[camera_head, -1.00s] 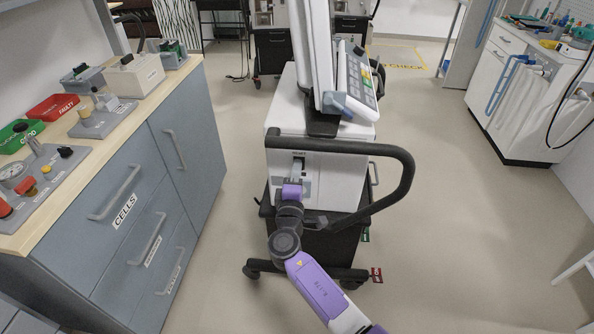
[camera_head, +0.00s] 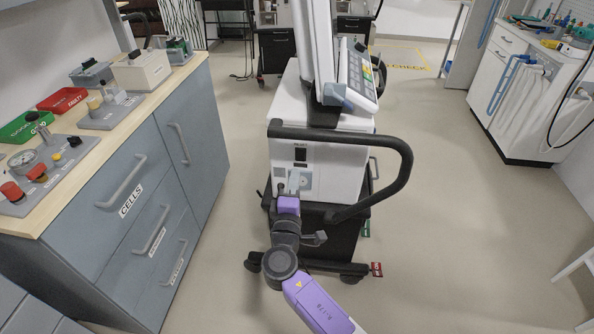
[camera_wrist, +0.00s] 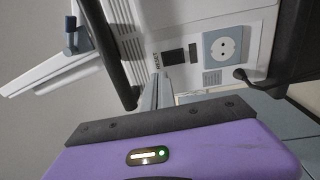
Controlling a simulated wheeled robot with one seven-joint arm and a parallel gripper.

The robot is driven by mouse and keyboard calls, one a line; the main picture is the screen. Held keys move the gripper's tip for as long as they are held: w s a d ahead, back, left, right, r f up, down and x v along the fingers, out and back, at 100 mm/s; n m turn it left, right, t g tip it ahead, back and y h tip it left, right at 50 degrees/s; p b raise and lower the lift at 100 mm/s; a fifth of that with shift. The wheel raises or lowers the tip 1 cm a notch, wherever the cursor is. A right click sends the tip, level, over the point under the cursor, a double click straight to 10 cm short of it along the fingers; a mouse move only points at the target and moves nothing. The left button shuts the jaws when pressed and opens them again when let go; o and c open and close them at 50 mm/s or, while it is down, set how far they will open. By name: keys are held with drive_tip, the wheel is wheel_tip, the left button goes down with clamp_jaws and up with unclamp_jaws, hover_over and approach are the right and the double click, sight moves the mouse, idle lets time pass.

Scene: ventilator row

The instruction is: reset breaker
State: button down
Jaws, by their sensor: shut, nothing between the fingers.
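The ventilator cart (camera_head: 335,185) stands ahead of me, its near panel facing me under a black push handle. A dark breaker switch (camera_head: 300,154) sits on that panel below a small RESET label. It also shows in the wrist view as a dark rectangle (camera_wrist: 174,57) beside the label, with a grey socket plate (camera_wrist: 222,46) to its right. I cannot tell the switch's position. My gripper (camera_head: 291,186) is shut and empty, below the switch in the head view. In the wrist view its grey fingers (camera_wrist: 158,80) point toward the panel near the label; contact is unclear.
The black handle (camera_head: 400,165) juts out around the panel's top and right. A cabinet with a wooden top (camera_head: 100,150) stands at left, carrying gauges and green and red trays. A white cabinet (camera_head: 520,110) is at right. Floor (camera_head: 450,230) between is clear.

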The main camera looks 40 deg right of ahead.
drive_tip(key=shift+r+v, duration=0.25)
drive_tip(key=shift+v, duration=1.05)
drive_tip(key=shift+r+v, duration=0.25)
drive_tip(key=shift+v, duration=1)
